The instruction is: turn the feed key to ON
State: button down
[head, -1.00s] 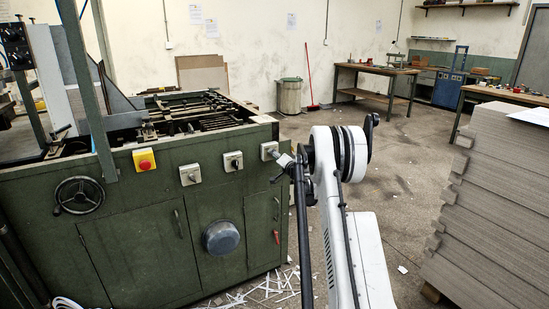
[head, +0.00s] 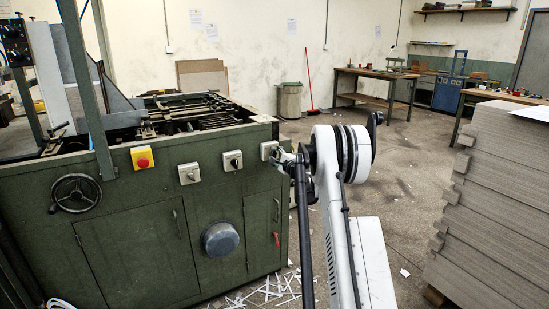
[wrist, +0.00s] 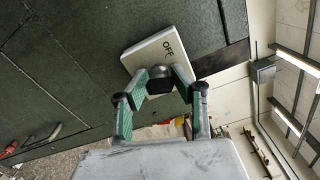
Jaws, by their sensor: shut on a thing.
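The feed key (wrist: 159,72) is a small rounded grey-and-dark knob on a pale switch plate (wrist: 136,58) marked OFF at the upper right in the wrist view. My gripper (wrist: 160,85), with green and grey fingers, is shut on the key, its fingertips on either side of it. The fingers hide part of the key and plate, so I cannot read its exact setting. In the head view the plate is the rightmost grey switch box (head: 268,150) on the green machine (head: 130,220), and my gripper (head: 283,157) is up against it.
Two similar grey switch boxes (head: 188,173) (head: 232,161) and a yellow box with a red button (head: 142,158) sit to the left. A greyboard stack (head: 500,190) stands at the right. Paper strips (head: 265,291) litter the floor.

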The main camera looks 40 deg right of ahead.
jog(key=m, duration=0.5)
jog(key=shift+m+b, duration=0.3)
jog(key=shift+b, duration=0.1)
dwell(0.3)
jog(key=c, duration=1.4)
grip_release()
jog(key=shift+s, duration=0.1)
jog(key=s, duration=0.4)
jog(key=s+a, duration=0.1)
jog(key=s, duration=0.2)
jog(key=s+a, duration=0.1)
jog(key=s, duration=0.3)
jog(key=shift+s+a, duration=0.1)
jog(key=shift+s, duration=0.25)
